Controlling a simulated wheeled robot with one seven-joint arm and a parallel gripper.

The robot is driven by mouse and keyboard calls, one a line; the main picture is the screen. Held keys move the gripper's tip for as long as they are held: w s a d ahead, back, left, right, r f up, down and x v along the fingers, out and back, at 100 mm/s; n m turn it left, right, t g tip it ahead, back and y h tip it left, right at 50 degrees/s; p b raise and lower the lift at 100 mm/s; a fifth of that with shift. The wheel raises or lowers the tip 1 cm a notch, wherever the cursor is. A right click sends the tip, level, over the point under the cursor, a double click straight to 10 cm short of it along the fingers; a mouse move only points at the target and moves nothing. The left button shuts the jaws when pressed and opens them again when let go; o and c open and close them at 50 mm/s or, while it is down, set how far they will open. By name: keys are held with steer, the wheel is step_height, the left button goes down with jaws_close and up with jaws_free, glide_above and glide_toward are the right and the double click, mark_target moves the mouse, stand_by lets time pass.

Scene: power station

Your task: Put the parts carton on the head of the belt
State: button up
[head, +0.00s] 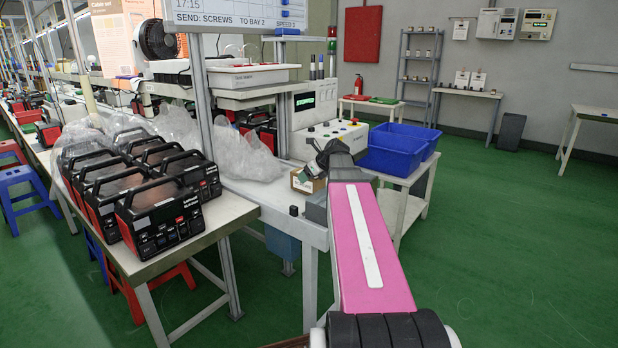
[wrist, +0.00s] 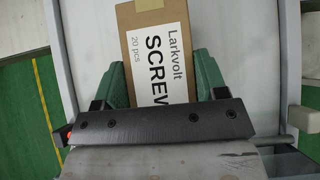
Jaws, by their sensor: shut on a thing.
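The parts carton (wrist: 165,50) is a brown box with a white label reading "Larkvolt SCREW" and "20 pcs". It sits between the two green fingers of my gripper (wrist: 162,85), which is shut on it. In the head view the carton (head: 302,183) shows small at the end of my pink arm, with my gripper (head: 317,170) over it, partly hiding it. The pale belt (head: 262,193) lies under and beside the carton; the belt also fills the background of the wrist view (wrist: 90,45). I cannot tell whether the carton touches the belt.
A control box (head: 335,138) with buttons stands just behind the carton. Blue bins (head: 395,155) sit on a stand to the right. Several black-and-red power units (head: 160,215) crowd a table at left. Clear plastic bags (head: 245,155) lie on the line. Green floor at right is open.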

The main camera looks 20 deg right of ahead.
steer(key=shift+f, duration=0.3)
steer(key=shift+f, duration=0.15)
steer(key=o, duration=1.2)
steer(key=shift+o, duration=0.2)
steer(key=shift+r, duration=0.2)
steer(key=v, duration=1.2)
